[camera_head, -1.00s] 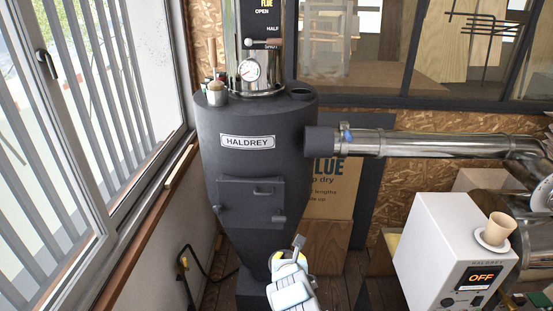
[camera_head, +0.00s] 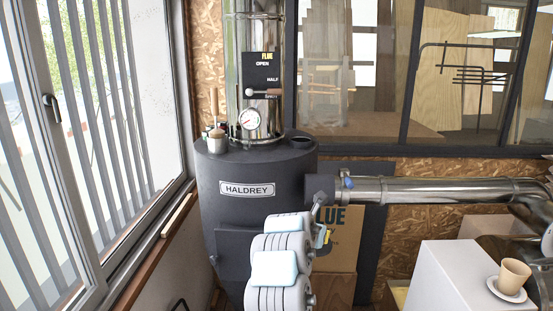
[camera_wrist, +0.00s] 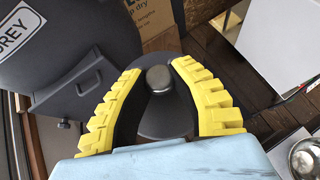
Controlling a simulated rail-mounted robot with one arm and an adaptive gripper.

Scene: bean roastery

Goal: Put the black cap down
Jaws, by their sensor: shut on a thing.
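The black cap (camera_wrist: 165,118) is a dark round lid with a silver knob (camera_wrist: 158,78), seen in the wrist view between the yellow fingers. My gripper (camera_wrist: 157,70) is shut on it, the ridged finger pads on either side of the knob; exact contact is hard to see. In the head view my gripper (camera_head: 322,236) is in front of the right side of the dark HALDREY vessel (camera_head: 212,175), below its top. The cap is hidden or too small to tell there. The vessel's top has a round dark opening (camera_head: 301,140) at its right.
A silver pipe (camera_head: 440,190) runs right from the vessel. A flue column with a gauge (camera_head: 250,119) and a pot with a wooden-handled brush (camera_head: 216,139) stand on top. A white box (camera_head: 450,270) with a cup (camera_head: 514,276) is at right, windows at left.

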